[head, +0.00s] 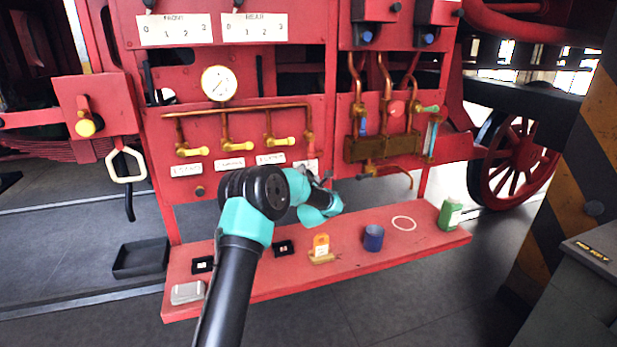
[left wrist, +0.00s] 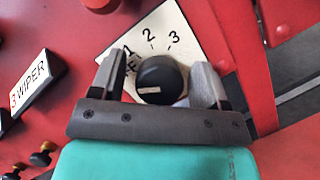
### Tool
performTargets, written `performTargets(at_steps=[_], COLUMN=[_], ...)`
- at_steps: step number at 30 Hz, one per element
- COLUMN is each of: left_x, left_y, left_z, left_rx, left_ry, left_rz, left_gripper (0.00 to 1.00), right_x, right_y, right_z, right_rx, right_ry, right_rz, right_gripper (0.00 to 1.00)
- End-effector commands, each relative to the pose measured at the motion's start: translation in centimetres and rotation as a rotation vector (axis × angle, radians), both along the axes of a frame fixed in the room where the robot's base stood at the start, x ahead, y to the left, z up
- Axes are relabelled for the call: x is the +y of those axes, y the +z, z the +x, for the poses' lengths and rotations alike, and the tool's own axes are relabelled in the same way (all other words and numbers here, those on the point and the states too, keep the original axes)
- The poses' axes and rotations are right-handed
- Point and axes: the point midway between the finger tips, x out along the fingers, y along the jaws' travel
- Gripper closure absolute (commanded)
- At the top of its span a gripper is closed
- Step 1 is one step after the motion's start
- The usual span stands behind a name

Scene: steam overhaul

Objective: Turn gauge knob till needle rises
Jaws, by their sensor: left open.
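In the left wrist view a round black knob (left wrist: 160,80) with a short pale mark sits on a white plate (left wrist: 150,40) numbered 1, 2, 3. The mark points to the left of the picture. My left gripper (left wrist: 159,72) is open, with one finger on each side of the knob and small gaps visible. In the head view the round white gauge (head: 218,83) is on the red panel at upper left; its thin needle is too small to read surely. My left arm blocks the knob there, and the fingertips are hard to make out. My right gripper is not in view.
Brass valve handles (head: 231,146) line the panel under the gauge. The red shelf (head: 345,245) below holds a blue cup (head: 373,238), an orange item (head: 321,244) and a green container (head: 449,214). A wiper label (left wrist: 33,82) is left of the knob.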

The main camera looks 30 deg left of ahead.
Motion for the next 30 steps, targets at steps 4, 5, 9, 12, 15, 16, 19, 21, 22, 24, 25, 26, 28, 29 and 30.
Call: performTargets(at_steps=[4, 5, 9, 12, 15, 16, 19, 21, 22, 24, 25, 26, 28, 29, 30], left_x=[-0.02, -0.02, -0.03, -0.03, -0.03, -0.03, -0.03, -0.03, -0.02, -0.02, -0.02, -0.02, -0.02, -0.02, -0.01], left_y=[0.00, 0.00, 0.00, 0.00, 0.01, 0.01, 0.02, 0.02, 0.03, 0.03, 0.04, 0.05, 0.05, 0.06, 0.06], left_z=[-0.01, -0.01, -0.02, -0.02, -0.02, -0.03, -0.04, -0.03, -0.03, -0.03, -0.04, -0.04, -0.04, -0.05, -0.04], left_rx=[0.000, 0.000, 0.000, 0.000, 0.000, 0.000, 0.000, 0.001, 0.001, 0.005, 0.007, 0.010, 0.021, 0.027, 0.037], left_ry=[0.000, 0.000, 0.000, 0.000, 0.000, 0.000, 0.000, 0.000, 0.001, 0.001, 0.000, 0.000, 0.001, 0.000, 0.000], left_rz=[0.000, 0.000, 0.000, 0.000, 0.000, 0.000, 0.000, 0.001, 0.002, 0.005, 0.008, 0.011, 0.020, 0.025, 0.034], left_gripper=[0.34, 0.37, 0.50, 0.60, 0.69, 0.72, 0.80, 0.80, 0.80, 0.80, 0.80, 0.80, 0.80, 0.80, 0.80], right_x=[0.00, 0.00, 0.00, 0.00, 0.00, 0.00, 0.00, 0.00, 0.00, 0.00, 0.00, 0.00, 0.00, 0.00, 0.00], right_y=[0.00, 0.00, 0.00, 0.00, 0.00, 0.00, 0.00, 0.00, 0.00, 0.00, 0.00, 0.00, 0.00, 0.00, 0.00], right_z=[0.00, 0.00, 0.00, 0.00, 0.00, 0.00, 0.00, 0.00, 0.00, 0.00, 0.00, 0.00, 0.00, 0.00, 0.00], right_rx=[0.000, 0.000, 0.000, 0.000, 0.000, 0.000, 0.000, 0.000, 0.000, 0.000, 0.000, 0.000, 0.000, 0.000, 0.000], right_ry=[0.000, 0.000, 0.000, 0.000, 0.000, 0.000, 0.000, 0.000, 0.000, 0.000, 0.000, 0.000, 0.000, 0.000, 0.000], right_rz=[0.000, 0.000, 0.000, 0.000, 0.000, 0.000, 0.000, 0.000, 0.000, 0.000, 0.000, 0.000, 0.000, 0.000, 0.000], right_gripper=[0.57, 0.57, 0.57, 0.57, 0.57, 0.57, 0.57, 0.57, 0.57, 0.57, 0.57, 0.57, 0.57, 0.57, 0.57])
